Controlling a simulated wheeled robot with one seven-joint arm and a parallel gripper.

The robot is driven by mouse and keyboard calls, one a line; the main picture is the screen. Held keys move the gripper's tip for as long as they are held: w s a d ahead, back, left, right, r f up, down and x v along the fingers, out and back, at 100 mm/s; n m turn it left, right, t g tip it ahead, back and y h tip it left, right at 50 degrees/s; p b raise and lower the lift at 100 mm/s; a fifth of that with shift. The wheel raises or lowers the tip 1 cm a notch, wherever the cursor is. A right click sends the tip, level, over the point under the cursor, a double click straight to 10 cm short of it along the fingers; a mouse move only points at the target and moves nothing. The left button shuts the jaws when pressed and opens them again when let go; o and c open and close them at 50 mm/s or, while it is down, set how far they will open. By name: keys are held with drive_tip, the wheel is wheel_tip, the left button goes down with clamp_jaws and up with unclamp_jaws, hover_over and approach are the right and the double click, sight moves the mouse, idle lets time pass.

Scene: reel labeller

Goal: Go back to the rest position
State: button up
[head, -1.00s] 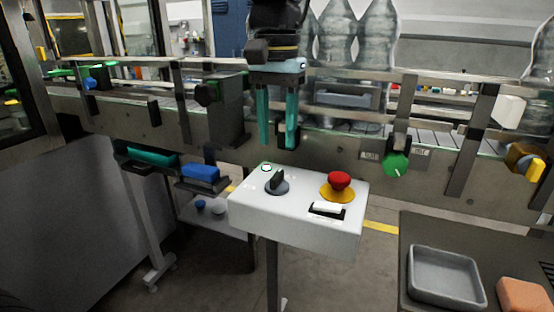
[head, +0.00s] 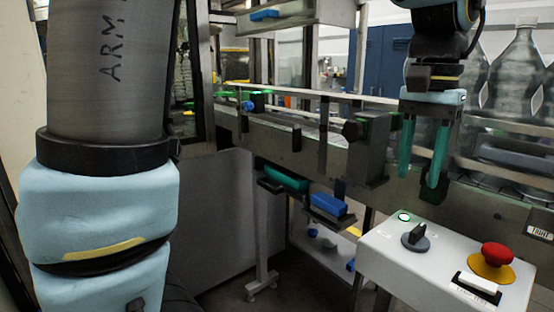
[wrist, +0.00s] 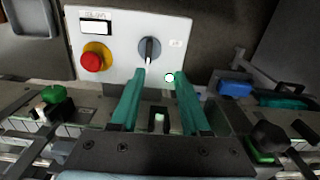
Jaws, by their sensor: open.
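My gripper (head: 423,160) is at the right in the head view, pointing down with its two teal fingers apart and nothing between them. It hangs in front of the conveyor, above and behind the control box (head: 380,247). In the wrist view my gripper (wrist: 160,85) is also open and empty. The box carries a dark rotary knob (head: 416,237), a red mushroom button (head: 497,256) on a yellow base, a white rocker switch (head: 478,286) and a lit green-white lamp (head: 404,217). The knob also shows ahead of the fingertips in the wrist view (wrist: 149,50).
The conveyor (head: 290,139) runs across behind, with large clear bottles (head: 515,75) at the right. A blue block (head: 328,204) and a teal item (head: 285,178) sit on small shelves below it. A grey tray (wrist: 30,17) shows at the wrist view's upper left.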

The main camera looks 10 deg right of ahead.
drive_tip(key=w+a+f+n, duration=0.3)
drive_tip(key=w+a+f, duration=0.25)
drive_tip(key=a, duration=0.25)
drive_tip(key=w+a+f+n, duration=0.2)
drive_tip(key=w+a+f, duration=0.3)
drive_tip(key=w+a, duration=0.3)
drive_tip(key=s+a+f+n, duration=0.1)
drive_tip(key=a+f+n, duration=0.1)
drive_tip(key=a, duration=0.6)
drive_tip(key=s+a+f+n+t, duration=0.1)
drive_tip(key=a+f+n, duration=0.2)
drive_tip(key=a, duration=0.6)
wheel_tip(320, 180, down, 3)
drive_tip(key=shift+s+a+r+t, duration=0.2)
drive_tip(key=shift+a+t, duration=0.05)
drive_tip(key=shift+t, duration=0.05)
